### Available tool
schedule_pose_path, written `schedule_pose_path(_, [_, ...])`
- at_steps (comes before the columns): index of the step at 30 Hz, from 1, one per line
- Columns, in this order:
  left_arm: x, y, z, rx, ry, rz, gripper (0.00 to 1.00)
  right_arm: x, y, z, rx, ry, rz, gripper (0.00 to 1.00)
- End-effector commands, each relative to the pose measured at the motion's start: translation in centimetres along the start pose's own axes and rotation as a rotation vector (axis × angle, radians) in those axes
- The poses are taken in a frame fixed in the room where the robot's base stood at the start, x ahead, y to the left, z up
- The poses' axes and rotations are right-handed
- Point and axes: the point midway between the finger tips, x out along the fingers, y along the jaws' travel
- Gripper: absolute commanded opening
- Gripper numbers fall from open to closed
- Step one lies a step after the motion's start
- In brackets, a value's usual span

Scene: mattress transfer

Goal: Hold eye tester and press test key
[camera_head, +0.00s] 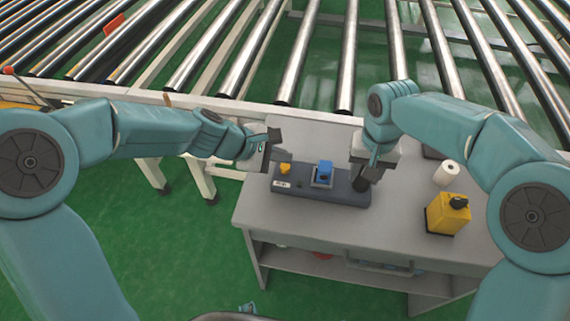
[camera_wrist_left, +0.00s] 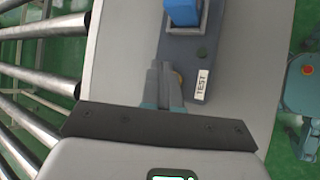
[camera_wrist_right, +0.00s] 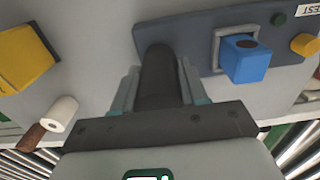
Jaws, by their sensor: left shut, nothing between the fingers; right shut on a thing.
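The eye tester is a long dark blue-grey box (camera_head: 340,190) on the grey table, also in the left wrist view (camera_wrist_left: 180,55) and the right wrist view (camera_wrist_right: 190,40). A blue block (camera_head: 324,171) sits in a square frame on it. The yellow test key (camera_head: 285,169) is at its left end, by a TEST label (camera_wrist_left: 202,83). My right gripper (camera_head: 364,172) is shut on the tester's upright black cylinder (camera_wrist_right: 158,75). My left gripper (camera_head: 285,154) is shut and empty beside the yellow key; its fingers mostly hide the key in the left wrist view (camera_wrist_left: 165,85). I cannot tell whether they touch.
A yellow box (camera_head: 446,215) with a black top part and a white roll (camera_head: 447,173) stand on the table's right side. The front of the table (camera_head: 300,220) is clear. A roller conveyor (camera_head: 300,50) runs behind the table.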

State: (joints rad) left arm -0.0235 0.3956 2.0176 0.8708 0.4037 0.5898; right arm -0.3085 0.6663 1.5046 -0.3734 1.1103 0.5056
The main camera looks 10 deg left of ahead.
Motion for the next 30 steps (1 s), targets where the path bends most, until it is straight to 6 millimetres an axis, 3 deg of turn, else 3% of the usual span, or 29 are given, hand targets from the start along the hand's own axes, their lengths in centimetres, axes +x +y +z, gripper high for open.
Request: schedule_pose_path(30, [0.54,-0.46,-0.37,-0.001,-0.001,-0.002,0.00,-0.11,-0.02,-0.05,0.001,0.002,-0.002,0.00])
